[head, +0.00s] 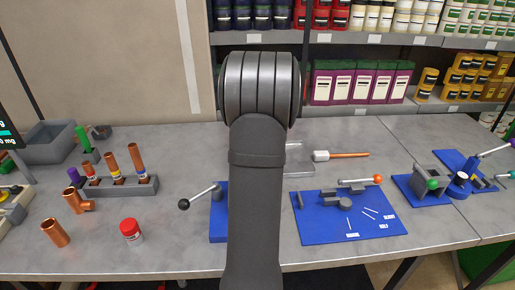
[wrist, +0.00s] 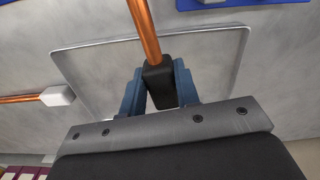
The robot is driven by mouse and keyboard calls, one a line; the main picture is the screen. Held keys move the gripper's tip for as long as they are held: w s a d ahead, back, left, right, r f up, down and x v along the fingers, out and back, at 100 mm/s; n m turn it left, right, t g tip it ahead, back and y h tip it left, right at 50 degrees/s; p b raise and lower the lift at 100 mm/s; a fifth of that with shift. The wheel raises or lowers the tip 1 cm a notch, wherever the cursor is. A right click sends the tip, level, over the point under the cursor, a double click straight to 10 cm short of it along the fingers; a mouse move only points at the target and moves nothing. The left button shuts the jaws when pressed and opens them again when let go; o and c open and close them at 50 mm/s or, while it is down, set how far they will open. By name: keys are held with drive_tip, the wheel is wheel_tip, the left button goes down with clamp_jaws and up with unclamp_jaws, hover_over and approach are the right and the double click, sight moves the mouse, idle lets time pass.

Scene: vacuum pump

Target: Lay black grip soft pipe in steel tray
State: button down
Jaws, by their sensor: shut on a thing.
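The black grip soft pipe is a copper rod with a block-shaped black grip (wrist: 159,88). My gripper (wrist: 159,70) has its two blue fingers on either side of this black grip, shut on it. The copper rod extends away from the grip to the top edge of the wrist view. The steel tray (wrist: 235,70) is a shallow grey rectangle behind the held pipe in the wrist view; the height between them is unclear. In the head view only a right part of the tray (head: 299,160) shows; my arm hides the rest, the gripper and the held pipe.
A white-grip copper pipe (head: 321,156) lies on the table right of the tray. A blue fixture mat (head: 320,235) with an orange-knobbed lever lies in front. A black-knobbed lever (head: 184,204) stands left of my arm. A grey rack (head: 120,187) with upright pipes is further left.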

drive_tip(key=w+d+r+m, duration=0.35)
drive_tip(key=d+r, duration=0.25)
drive_tip(key=r, duration=0.3)
drive_tip(key=shift+a+f+m, duration=0.1)
drive_tip(key=shift+f+m, duration=2.2)
drive_tip(key=shift+m, duration=2.6)
drive_tip(key=shift+a+f+m, duration=0.1)
drive_tip(key=shift+f+m, duration=2.15)
drive_tip(key=shift+m, duration=2.7)
drive_tip(key=shift+f+m, duration=2.3)
drive_tip(key=shift+m, duration=2.6)
drive_tip(key=shift+f, duration=0.55)
drive_tip(key=c, duration=1)
unclamp_jaws()
